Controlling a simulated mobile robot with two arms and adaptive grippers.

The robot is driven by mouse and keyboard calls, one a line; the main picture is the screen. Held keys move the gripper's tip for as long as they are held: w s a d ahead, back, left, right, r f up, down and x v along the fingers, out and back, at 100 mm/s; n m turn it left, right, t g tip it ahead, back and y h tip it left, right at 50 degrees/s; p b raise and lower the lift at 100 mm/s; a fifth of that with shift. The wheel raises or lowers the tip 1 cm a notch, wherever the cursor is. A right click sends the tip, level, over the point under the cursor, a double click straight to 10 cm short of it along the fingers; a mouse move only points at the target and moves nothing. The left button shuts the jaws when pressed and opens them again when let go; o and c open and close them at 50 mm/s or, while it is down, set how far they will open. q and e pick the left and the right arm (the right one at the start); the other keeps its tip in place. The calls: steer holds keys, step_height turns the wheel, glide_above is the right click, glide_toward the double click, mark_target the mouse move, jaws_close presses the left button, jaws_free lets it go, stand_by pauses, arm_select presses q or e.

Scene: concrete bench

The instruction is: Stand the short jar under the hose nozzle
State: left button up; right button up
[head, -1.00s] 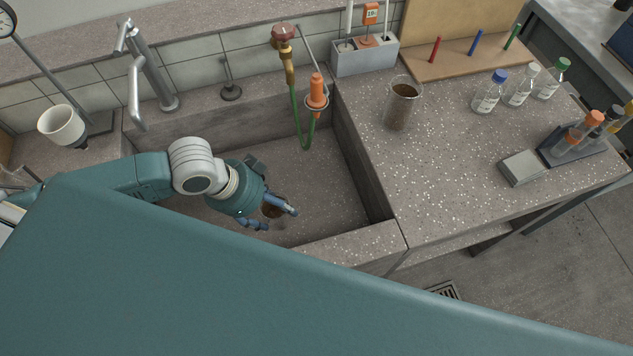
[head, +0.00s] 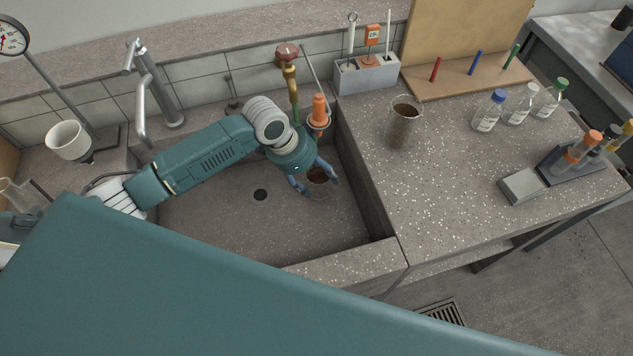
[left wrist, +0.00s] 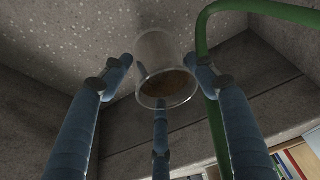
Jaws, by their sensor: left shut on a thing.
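The short jar (head: 318,176) is clear glass with brown contents. My left gripper (head: 316,184) is shut on it, with blue fingers around its sides, inside the sink near its back right corner. The jar also shows between the fingers in the left wrist view (left wrist: 165,75). The orange hose nozzle (head: 319,112) is at the sink's back edge, beyond the jar in the head view. Its green hose (head: 295,110) is partly hidden by my arm and runs right of the jar in the left wrist view (left wrist: 212,70). Whether the jar touches the sink floor I cannot tell. My right gripper is not in view.
A taller jar with brown contents (head: 404,124) stands on the counter right of the sink (head: 240,225). Several capped bottles (head: 488,112) and a tube rack (head: 575,165) are farther right. A grey faucet (head: 150,95) stands at the back left. The sink's front is clear.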

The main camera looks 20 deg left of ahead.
arm_select(q)
steer(key=shift+f, duration=1.7)
steer(key=o, duration=1.4)
steer(key=shift+s+f, duration=0.1)
steer(key=v, duration=1.2)
steer(key=shift+p, duration=0.3)
steer(key=shift+s, duration=0.1)
